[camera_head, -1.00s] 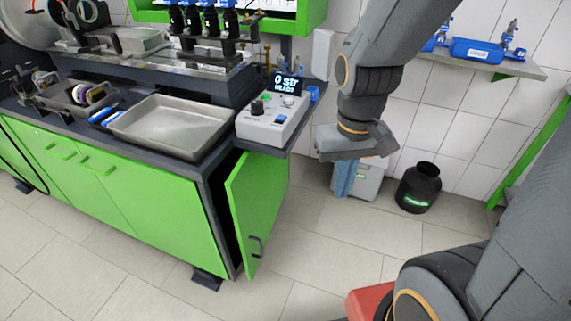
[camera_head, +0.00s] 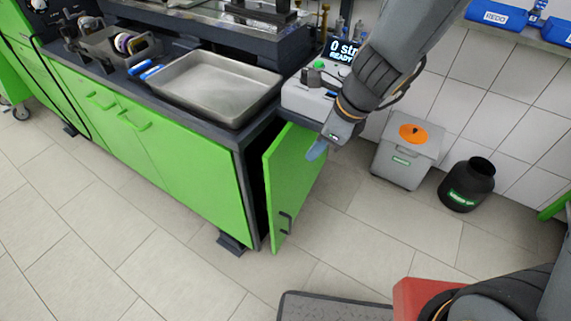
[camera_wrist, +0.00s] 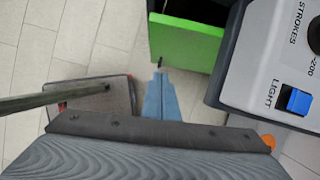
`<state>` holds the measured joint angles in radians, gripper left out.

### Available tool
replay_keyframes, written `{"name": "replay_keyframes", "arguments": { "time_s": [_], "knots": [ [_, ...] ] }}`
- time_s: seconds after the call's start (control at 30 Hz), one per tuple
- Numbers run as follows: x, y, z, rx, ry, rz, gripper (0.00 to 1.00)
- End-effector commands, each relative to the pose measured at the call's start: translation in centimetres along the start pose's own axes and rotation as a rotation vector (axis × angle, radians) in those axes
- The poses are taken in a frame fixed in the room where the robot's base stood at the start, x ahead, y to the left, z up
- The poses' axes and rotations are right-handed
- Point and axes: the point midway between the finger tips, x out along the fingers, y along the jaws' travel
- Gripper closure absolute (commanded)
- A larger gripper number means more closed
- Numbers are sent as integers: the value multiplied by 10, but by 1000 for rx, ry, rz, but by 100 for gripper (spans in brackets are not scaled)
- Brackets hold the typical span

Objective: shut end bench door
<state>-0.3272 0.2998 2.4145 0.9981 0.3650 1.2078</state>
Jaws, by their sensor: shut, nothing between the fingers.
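The end bench door (camera_head: 293,185) is a green panel with a dark handle (camera_head: 286,222) near its lower free edge. It stands ajar at the end of the green bench (camera_head: 180,175), with a dark gap between it and the bench front. My gripper (camera_head: 316,151) hangs beside the upper part of the door, on its right side, below the control box. Its blue fingers are shut and empty. In the wrist view the shut fingers (camera_wrist: 160,88) point toward the door (camera_wrist: 185,45); I cannot tell whether they touch it.
The control box (camera_head: 308,98) overhangs on the bench end, close to my arm; it also fills the right of the wrist view (camera_wrist: 270,70). A grey bin (camera_head: 405,160) and a black canister (camera_head: 467,185) stand by the wall. Floor before the door is clear.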

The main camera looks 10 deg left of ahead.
Motion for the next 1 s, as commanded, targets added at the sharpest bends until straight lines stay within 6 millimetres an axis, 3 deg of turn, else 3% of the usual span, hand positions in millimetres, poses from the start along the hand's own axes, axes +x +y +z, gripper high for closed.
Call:
{"name": "replay_keyframes", "arguments": {
  "time_s": [0.23,0.67,0.8,1.0],
  "knots": [
    [26,0,3,52,-4,0,100],
    [108,0,3,47,-4,1,100],
    [110,0,24,44,-4,0,100],
    [116,-1,39,46,-5,-1,100]
  ]
}}
